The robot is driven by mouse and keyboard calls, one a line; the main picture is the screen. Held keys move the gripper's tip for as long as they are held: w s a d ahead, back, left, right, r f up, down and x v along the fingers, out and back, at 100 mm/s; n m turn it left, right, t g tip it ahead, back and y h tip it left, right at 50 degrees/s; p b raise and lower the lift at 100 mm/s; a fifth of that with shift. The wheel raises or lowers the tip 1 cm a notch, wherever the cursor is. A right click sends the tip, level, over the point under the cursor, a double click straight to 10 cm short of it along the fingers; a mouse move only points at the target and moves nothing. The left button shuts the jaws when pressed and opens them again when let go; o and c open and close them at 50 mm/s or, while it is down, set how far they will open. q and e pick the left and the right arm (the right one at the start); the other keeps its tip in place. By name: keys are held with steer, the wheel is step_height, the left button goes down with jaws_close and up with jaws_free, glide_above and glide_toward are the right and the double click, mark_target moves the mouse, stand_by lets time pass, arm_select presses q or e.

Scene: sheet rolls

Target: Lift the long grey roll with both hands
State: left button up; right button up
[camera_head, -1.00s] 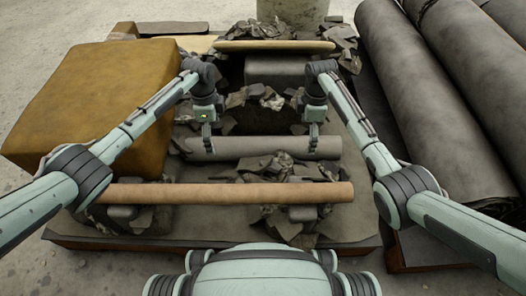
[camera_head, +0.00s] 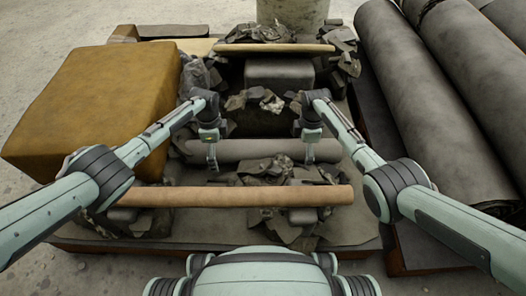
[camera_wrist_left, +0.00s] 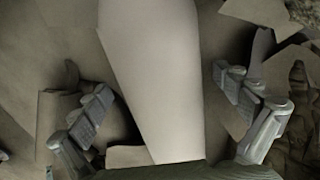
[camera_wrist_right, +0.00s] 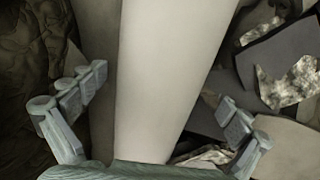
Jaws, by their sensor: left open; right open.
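The long grey roll (camera_head: 262,149) lies crosswise behind the brown roll in the head view. My left gripper (camera_head: 212,162) is over its left part and my right gripper (camera_head: 309,156) is over its right part. In the left wrist view the grey roll (camera_wrist_left: 155,70) runs between the two open fingers of the left gripper (camera_wrist_left: 165,105). In the right wrist view the roll (camera_wrist_right: 170,70) runs between the open fingers of the right gripper (camera_wrist_right: 160,100). No finger visibly touches the roll. Whether the fingertips reach below its middle is unclear.
A brown roll (camera_head: 230,196) lies parallel in front of the grey one. Dark scraps (camera_head: 275,168) lie between and around them. A large ochre block (camera_head: 95,100) stands at left, and thick dark rolls (camera_head: 425,110) lie at right. A grey block (camera_head: 280,73) stands behind.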

arm_select(q)
steer(key=shift+c, duration=0.2)
arm_select(e)
steer(key=shift+c, duration=0.2)
arm_select(q)
steer(key=c, duration=1.9)
arm_select(e)
steer(key=c, duration=1.9)
arm_select(q)
steer(key=shift+w+r, duration=0.1)
steer(key=shift+r, duration=0.1)
arm_select(e)
steer(key=shift+w+r, duration=0.1)
steer(key=shift+r, duration=0.1)
